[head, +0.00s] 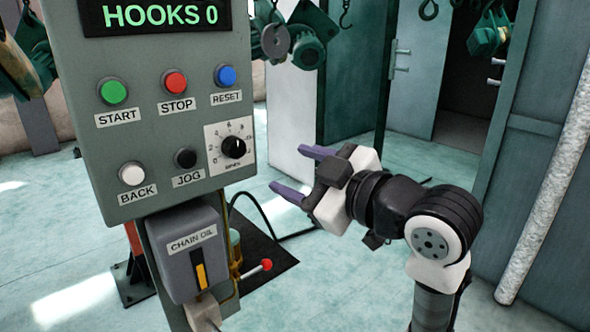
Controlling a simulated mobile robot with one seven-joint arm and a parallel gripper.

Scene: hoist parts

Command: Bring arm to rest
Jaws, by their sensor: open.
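My gripper (302,172) is in the middle of the head view, to the right of a grey-green control panel (165,60). Its two purple fingers are spread apart and point left toward the panel. No object shows between them. My arm comes up from the lower right, with a white and black wrist behind the gripper. The fingertips look apart from the panel, though their exact distance is hard to tell.
The panel carries several buttons, a dial (234,147) and a display (157,15) reading HOOKS 0. Below it are a chain oil box (185,252) and a red-knobbed lever (266,265). Hoist parts (290,40) hang behind. A teal cabinet (530,190) and pale pipe (560,170) stand at right.

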